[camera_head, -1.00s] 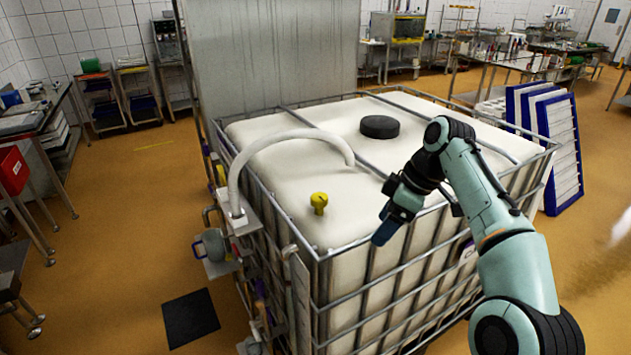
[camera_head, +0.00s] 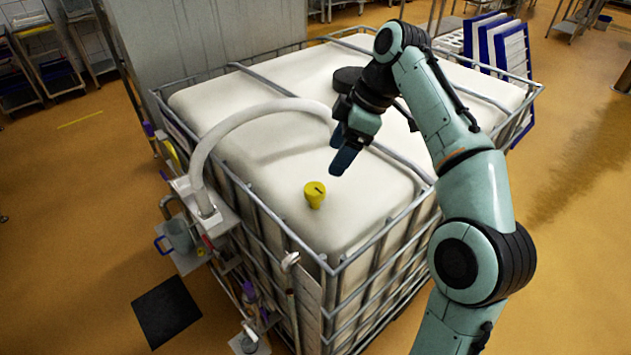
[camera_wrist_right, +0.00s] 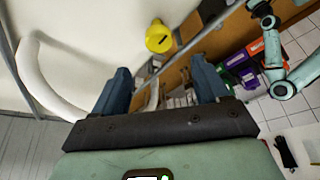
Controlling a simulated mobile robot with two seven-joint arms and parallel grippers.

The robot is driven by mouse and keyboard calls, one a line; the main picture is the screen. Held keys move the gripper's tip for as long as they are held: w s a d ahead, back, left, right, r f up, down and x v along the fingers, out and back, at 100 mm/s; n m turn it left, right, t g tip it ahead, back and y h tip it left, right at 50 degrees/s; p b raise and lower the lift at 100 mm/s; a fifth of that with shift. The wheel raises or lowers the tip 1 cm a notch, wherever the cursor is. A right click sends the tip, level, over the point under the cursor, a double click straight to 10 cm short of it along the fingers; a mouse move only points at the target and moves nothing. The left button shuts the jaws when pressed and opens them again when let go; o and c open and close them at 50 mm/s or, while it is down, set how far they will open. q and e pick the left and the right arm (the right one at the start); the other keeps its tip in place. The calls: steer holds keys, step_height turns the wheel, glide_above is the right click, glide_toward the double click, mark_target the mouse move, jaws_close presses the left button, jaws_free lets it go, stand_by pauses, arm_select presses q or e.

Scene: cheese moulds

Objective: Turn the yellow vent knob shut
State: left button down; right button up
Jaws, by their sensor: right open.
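The yellow vent knob (camera_head: 315,194) stands on top of the white tank (camera_head: 262,150), near its front corner. A dark slot or mark shows on its top. In the right wrist view the knob (camera_wrist_right: 159,38) lies beyond the fingertips, between their lines. My right gripper (camera_head: 346,152) is above the tank, up and to the right of the knob in the head view, apart from it. Its blue fingers are spread with nothing between them in the right wrist view (camera_wrist_right: 160,82). My left gripper does not show in the head view.
A thick white hose (camera_head: 240,115) arches over the tank top left of the knob. A metal cage (camera_head: 385,235) surrounds the tank. A black lid (camera_head: 346,79) sits farther back, partly behind my arm. Blue-framed panels (camera_head: 505,50) stand behind right.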

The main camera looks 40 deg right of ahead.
mark_target(315, 188)
steer(key=b+x, duration=0.2)
steer(key=x, duration=0.7)
steer(key=shift+f, duration=0.3)
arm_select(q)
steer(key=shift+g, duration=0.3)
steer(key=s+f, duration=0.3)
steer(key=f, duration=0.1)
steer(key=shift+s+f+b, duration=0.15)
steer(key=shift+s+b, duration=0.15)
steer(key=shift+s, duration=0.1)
arm_select(e)
steer(key=shift+w+a+f, duration=0.15)
steer(key=shift+w+f, duration=0.1)
steer(key=shift+f, duration=0.05)
steer(key=c, duration=1)
